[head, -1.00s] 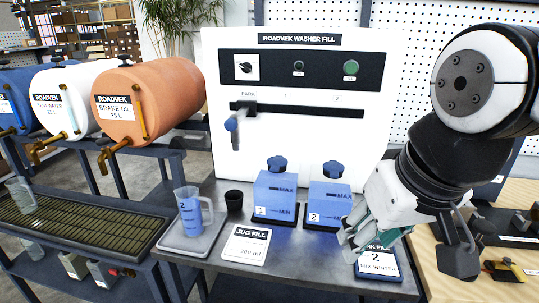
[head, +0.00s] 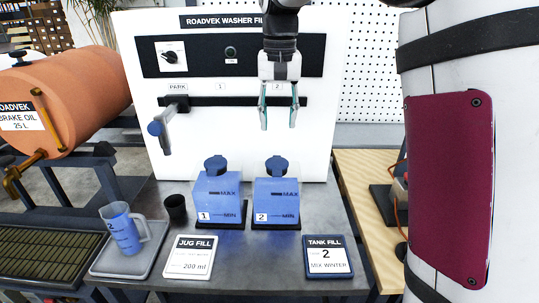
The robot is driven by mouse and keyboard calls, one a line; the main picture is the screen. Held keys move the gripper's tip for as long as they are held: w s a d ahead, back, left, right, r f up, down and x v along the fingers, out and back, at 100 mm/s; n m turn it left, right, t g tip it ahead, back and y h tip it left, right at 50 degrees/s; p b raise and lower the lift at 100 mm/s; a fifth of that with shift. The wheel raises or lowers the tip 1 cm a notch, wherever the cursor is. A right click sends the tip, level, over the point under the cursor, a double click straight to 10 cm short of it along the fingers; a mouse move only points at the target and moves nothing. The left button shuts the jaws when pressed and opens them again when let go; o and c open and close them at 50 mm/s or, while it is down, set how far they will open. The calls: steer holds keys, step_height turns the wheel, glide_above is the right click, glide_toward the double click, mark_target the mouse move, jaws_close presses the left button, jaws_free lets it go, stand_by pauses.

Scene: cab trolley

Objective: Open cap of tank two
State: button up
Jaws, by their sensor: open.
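Tank two (head: 276,203) is a blue box marked 2 with MAX and MIN lines, on the grey bench. Its round dark blue cap (head: 277,166) sits on top and looks closed. My gripper (head: 278,118) points down above this cap, with its two fingers apart and empty. There is a clear gap between the fingertips and the cap. Tank one (head: 217,200), with a similar blue cap (head: 216,165), stands just left of tank two.
The white washer-fill panel (head: 230,140) stands behind, with a blue-tipped nozzle (head: 157,128) at PARK. A jug (head: 123,230) stands on a tray at left, beside a black cup (head: 175,207). Two cards, JUG FILL (head: 190,257) and TANK FILL (head: 328,257), lie in front.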

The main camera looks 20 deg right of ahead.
mark_target(277, 173)
step_height(277, 173, down, 14)
steer(key=shift+w+r+p, duration=0.1)
steer(key=shift+p, duration=0.75)
steer(key=shift+c, duration=0.6)
jaws_close()
